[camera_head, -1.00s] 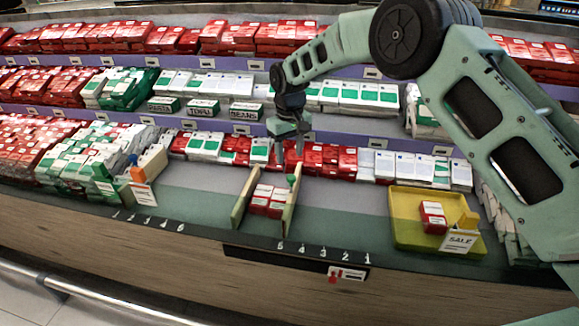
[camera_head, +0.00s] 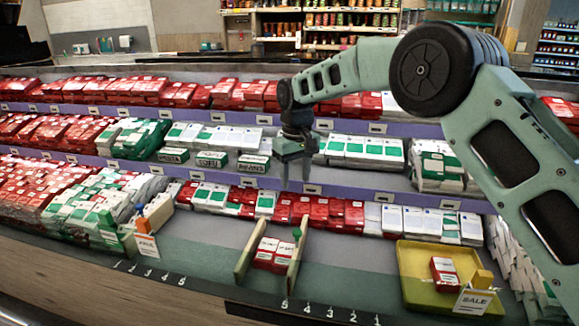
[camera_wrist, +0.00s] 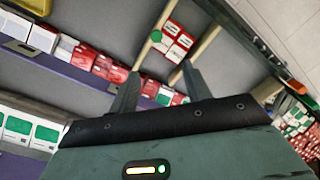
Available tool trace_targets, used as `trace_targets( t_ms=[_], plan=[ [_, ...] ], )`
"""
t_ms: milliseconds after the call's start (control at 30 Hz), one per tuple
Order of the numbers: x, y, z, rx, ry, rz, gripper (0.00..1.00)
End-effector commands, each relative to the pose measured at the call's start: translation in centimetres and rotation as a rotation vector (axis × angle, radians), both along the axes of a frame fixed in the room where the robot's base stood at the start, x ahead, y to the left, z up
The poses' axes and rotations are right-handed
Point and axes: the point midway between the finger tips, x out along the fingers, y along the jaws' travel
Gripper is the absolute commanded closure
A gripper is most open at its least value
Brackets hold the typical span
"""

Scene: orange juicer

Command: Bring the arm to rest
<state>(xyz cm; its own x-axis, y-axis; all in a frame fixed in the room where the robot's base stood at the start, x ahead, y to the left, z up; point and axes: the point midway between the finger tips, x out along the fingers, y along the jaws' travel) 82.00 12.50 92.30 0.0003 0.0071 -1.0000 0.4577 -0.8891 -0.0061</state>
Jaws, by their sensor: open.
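My gripper (camera_head: 294,172) hangs pointing down in front of the middle shelf in the head view, clear of the goods. In the wrist view my gripper (camera_wrist: 160,88) has its two fingers spread with nothing between them. Below it in the head view, red and white boxes (camera_head: 274,254) stand between two wooden dividers (camera_head: 297,258) on the lowest shelf. The same boxes (camera_wrist: 172,42) show beyond the fingertips in the wrist view.
A yellow tray (camera_head: 418,290) with a red box (camera_head: 444,271) and a sale sign (camera_head: 473,301) sits at the lower right. Packed shelves of red, white and green boxes (camera_head: 362,150) lie behind my arm. A green-grey strip (camera_head: 190,250) on the lowest shelf is bare.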

Motion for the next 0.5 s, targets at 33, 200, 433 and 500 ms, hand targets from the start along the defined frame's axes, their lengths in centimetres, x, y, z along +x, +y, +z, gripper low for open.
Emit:
trace_targets(
  t_ms=[33, 200, 433, 500],
  plan=[
    [-0.7, 0.3, 0.9, 0.008, 0.0, 0.006, 0.52],
    [-6.3, 1.9, 4.8, 0.05, 0.011, 0.046, 0.52],
    [-18.6, 2.8, 9.5, 0.096, 0.022, 0.116, 0.52],
    [-22.7, 2.3, 10.3, 0.101, 0.024, 0.135, 0.52]
  ],
)
